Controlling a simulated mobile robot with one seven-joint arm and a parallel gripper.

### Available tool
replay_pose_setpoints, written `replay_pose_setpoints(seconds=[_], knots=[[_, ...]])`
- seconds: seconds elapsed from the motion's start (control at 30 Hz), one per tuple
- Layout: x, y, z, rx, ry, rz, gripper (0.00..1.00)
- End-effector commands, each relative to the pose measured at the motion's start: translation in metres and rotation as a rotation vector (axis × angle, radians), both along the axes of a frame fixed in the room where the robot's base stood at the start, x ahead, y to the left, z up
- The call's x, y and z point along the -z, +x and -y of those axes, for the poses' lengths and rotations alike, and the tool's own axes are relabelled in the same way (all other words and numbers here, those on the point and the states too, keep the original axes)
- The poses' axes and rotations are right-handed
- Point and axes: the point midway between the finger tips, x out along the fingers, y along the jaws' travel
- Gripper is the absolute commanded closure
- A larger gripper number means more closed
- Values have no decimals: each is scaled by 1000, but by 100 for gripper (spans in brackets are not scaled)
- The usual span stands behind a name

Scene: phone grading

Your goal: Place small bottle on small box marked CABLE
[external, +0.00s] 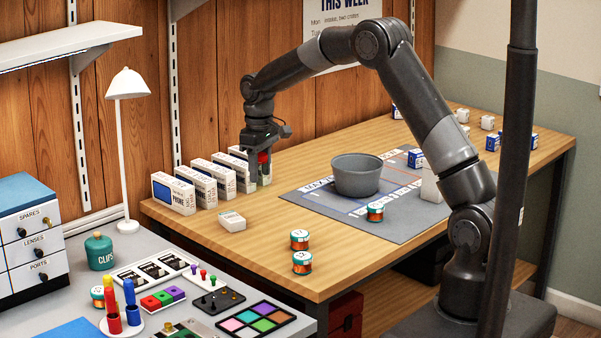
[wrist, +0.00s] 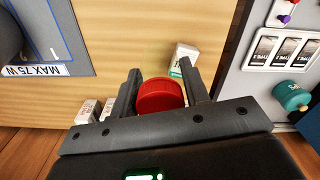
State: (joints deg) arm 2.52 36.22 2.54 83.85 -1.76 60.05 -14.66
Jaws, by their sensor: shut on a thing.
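My gripper (external: 260,165) is shut on a small bottle (external: 265,179) with a red cap. It holds the bottle upright near the back of the wooden table, beside a row of phone boxes. In the wrist view the red cap (wrist: 161,95) fills the space between the fingers (wrist: 160,85) and hides the bottle below it. A small white box (external: 232,221) lies apart on the wooden table, to the left of and nearer the camera than my gripper. It also shows in the wrist view (wrist: 184,56), beyond the fingers. Its print is too small to read as CABLE.
Several white phone boxes (external: 174,194) stand in a row at the table's back left. A grey bowl (external: 357,176) stands on a grey mat (external: 323,202). Orange jars (external: 300,240) stand near the front edge. The wood around the small box is clear.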

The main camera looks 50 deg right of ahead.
Motion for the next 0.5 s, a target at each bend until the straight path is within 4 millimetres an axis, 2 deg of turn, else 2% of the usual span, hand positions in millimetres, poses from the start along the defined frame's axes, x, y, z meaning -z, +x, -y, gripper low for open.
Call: replay_pose_setpoints(seconds=[0.1, 0.2, 0.33, 0.5], knots=[[17, 12, -24, -3, 0, -1, 86], [26, 20, -38, -2, 0, 0, 86], [32, 26, -47, 2, 0, 1, 86], [44, 26, -49, 2, 0, -1, 86]])
